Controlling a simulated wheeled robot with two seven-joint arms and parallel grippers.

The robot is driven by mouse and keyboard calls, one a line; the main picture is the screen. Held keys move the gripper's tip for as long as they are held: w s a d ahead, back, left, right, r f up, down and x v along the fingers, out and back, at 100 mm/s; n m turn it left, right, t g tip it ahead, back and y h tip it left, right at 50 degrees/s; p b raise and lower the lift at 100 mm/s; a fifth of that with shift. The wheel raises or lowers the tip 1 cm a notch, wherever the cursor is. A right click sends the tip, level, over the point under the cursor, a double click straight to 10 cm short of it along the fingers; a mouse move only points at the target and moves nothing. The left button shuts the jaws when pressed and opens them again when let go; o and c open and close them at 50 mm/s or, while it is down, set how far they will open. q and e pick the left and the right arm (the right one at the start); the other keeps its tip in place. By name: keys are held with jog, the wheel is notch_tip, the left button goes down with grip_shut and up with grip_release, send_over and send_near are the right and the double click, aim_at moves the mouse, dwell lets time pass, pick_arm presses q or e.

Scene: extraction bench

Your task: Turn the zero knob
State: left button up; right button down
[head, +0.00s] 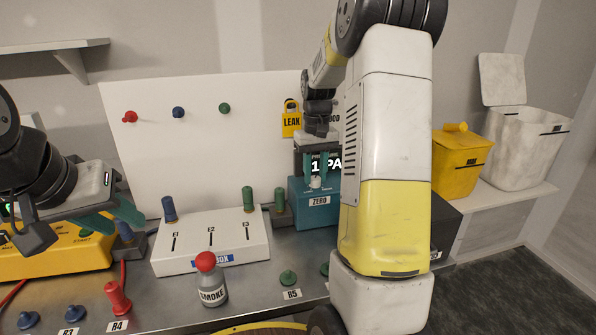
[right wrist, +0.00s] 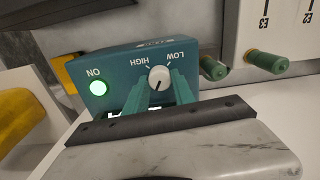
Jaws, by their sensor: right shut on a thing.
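The zero knob is a small white dial (head: 316,183) on a teal box (head: 314,214) with a ZERO label. In the right wrist view the knob (right wrist: 159,79) sits on the panel, upside down, with HIGH and LOW marks and a dark pointer line. My right gripper (head: 318,172) comes down from above, its teal fingers shut on the knob's sides. The fingertips (right wrist: 160,84) also show in the right wrist view. My left gripper (head: 122,214) hangs at the left, fingers apart and empty, away from the box.
A lit green ON lamp (right wrist: 98,88) is beside the knob. A white box (head: 210,240) with slots and pegs stands left of the teal box. A SMOKE bottle (head: 211,284) stands in front. A yellow LEAK tag (head: 291,121) hangs on the board. My right arm hides the bench's right part.

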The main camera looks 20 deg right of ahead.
aim_at(315, 178)
jog(key=c, duration=1.1)
grip_release()
jog(key=shift+o, duration=0.2)
notch_tip(315, 178, up, 7)
jog(key=shift+r, duration=0.4)
